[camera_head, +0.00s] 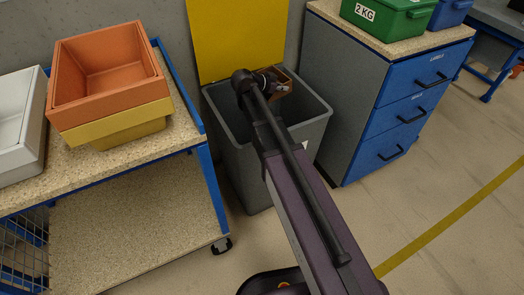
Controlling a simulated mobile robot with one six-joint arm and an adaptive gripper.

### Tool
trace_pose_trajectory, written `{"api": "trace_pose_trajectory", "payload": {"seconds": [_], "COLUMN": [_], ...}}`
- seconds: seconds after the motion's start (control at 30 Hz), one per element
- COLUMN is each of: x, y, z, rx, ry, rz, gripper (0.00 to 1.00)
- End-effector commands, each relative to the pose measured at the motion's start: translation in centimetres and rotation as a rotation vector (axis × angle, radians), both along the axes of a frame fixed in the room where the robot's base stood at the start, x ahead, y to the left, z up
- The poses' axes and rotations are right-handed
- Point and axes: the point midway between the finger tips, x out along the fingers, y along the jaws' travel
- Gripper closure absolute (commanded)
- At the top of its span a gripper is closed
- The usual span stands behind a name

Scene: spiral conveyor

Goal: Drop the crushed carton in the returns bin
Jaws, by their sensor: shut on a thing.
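The returns bin is most likely the grey open-topped bin (316,128) on the floor, with a yellow panel standing behind it. My arm reaches over the bin's front, and my gripper (272,84) is above its opening near the back. A brown piece, likely the crushed carton (285,80), shows at my gripper, mostly hidden behind the wrist. My gripper is shut on it. The fingertips are small and partly hidden. I cannot tell how far above the rim the carton is.
A blue-framed wheeled bench (150,145) at left bears stacked orange and yellow bins (105,65) and a white bin (15,125). A grey cabinet with blue drawers (412,115) stands at right, with a green 2 KG box (395,20) on top. Floor at right is clear.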

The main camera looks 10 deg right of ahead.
Motion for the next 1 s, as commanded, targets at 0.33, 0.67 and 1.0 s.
{"api": "trace_pose_trajectory", "payload": {"seconds": [0.33, 0.67, 1.0], "x": [0.0, 0.0, 0.0], "y": [-0.1, -0.1, -0.2], "z": [-2.3, -4.8, -5.8], "rx": [0.0, 0.0, 0.0], "ry": [0.0, 0.0, 0.0], "rz": [0.0, -0.001, -0.001], "gripper": [1.0, 1.0, 1.0]}}
